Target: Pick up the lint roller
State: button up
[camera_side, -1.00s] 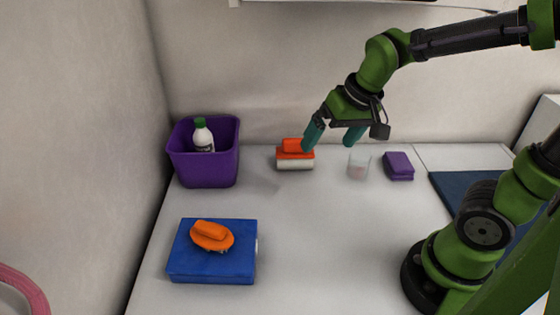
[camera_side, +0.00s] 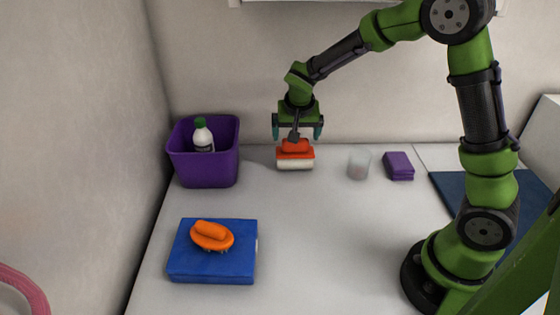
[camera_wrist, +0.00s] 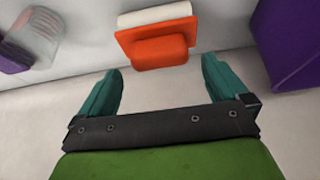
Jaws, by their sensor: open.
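The lint roller (camera_side: 295,155) has an orange handle and holder over a white roll. It lies on the white table near the back wall, and in the wrist view its orange and white body (camera_wrist: 158,42) is at the top middle. My gripper (camera_side: 298,136) is open and empty, with teal fingers pointing down, above the lint roller in the side view. In the wrist view the fingers (camera_wrist: 160,78) are spread wide, with the lint roller ahead of the gap between them. No contact with it shows.
A purple bin (camera_side: 207,172) with a white, green-capped bottle (camera_side: 203,138) stands left. A clear cup (camera_side: 359,164) and a purple block (camera_side: 398,166) are to the right. An orange brush (camera_side: 211,235) lies on a blue box (camera_side: 213,264) in front. The table's middle is clear.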

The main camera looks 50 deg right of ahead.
aim_at(295, 154)
jog(key=x, duration=0.4)
jog(key=c, duration=1.2)
jog(key=shift+c, duration=0.2)
jog(key=shift+r, duration=0.1)
